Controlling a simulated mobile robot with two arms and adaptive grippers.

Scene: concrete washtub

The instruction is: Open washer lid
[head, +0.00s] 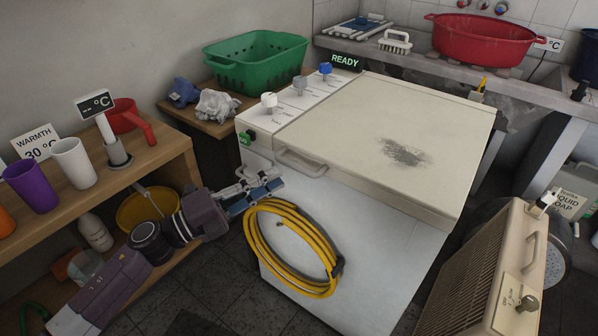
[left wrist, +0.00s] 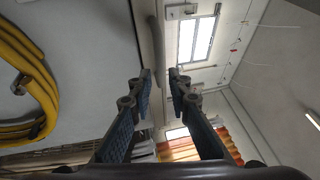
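The washer (head: 345,270) is a white top-loading box in the middle of the head view. Its cream lid (head: 390,130) lies flat and shut, with a dark smudge on it. A bar handle (head: 301,164) sticks out at the lid's front left edge. My left gripper (head: 266,190) is in front of the washer, a little left of and below the handle, and not touching it. In the left wrist view its two fingers (left wrist: 160,85) stand apart with nothing between them. My right gripper is not in view.
A coiled yellow hose (head: 290,250) hangs on the washer's front, close to my left gripper; it also shows in the left wrist view (left wrist: 30,75). A wooden shelf (head: 120,185) with cups stands at left. A beige heater-like unit (head: 490,275) stands at front right.

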